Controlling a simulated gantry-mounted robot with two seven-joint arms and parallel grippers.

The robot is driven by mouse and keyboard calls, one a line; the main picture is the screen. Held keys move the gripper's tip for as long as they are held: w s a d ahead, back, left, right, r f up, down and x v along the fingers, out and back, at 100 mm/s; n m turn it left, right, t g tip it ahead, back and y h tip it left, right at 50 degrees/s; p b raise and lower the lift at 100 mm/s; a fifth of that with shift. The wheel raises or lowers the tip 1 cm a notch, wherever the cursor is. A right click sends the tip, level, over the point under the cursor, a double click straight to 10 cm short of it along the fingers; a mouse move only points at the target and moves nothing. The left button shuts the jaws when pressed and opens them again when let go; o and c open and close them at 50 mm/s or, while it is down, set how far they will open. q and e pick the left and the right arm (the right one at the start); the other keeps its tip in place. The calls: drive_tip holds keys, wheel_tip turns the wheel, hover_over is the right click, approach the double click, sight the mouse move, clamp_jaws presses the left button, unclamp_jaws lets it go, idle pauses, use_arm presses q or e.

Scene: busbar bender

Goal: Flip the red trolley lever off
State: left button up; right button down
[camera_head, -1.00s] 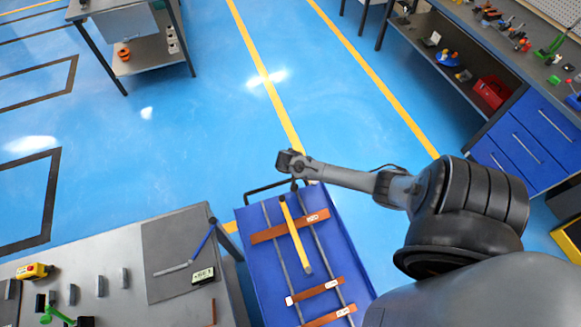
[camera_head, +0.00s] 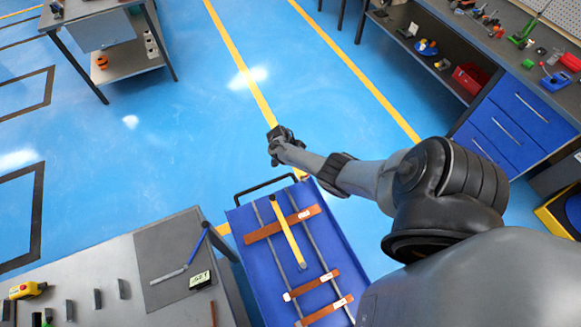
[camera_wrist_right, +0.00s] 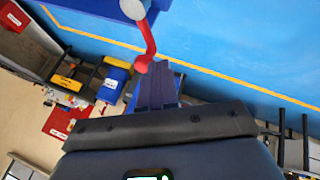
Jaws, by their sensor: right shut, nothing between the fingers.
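The blue trolley (camera_head: 248,252) stands at the lower middle of the head view, with a black push handle at its far end. The red lever (camera_wrist_right: 149,43) shows in the right wrist view, sticking out from a light round pivot on a blue part, with its red tip just beyond my fingertips. I cannot make out the lever clearly in the head view. My right gripper (camera_head: 278,138) is past the trolley's far end; its fingers (camera_wrist_right: 156,82) are shut and empty in the wrist view. Whether they touch the lever I cannot tell. My left gripper is not in view.
Brown bars (camera_head: 282,224) and a yellow bar (camera_head: 289,234) lie on the trolley. A grey table (camera_head: 120,240) stands close on its left. A workbench with blue drawers (camera_head: 515,115) is at the right. The blue floor beyond the trolley is open.

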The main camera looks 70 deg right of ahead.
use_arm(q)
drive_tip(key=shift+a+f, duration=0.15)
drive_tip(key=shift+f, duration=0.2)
use_arm(e)
drive_tip(key=shift+s+m+y, duration=0.4)
drive_tip(key=shift+m+y, duration=0.1)
drive_tip(key=shift+m, duration=0.35)
drive_tip(key=shift+s+m+y, duration=0.4)
drive_tip(key=shift+m+y, duration=0.1)
drive_tip(key=shift+m, duration=0.35)
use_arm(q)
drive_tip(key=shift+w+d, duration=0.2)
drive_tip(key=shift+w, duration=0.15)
use_arm(e)
drive_tip(key=w+d+r, duration=0.2)
drive_tip(key=w+r, duration=0.6)
drive_tip(key=r, duration=0.1)
drive_tip(key=shift+w+d, duration=0.15)
drive_tip(key=shift+w, duration=0.2)
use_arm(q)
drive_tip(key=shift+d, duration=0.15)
use_arm(e)
drive_tip(key=shift+s+f, duration=0.1)
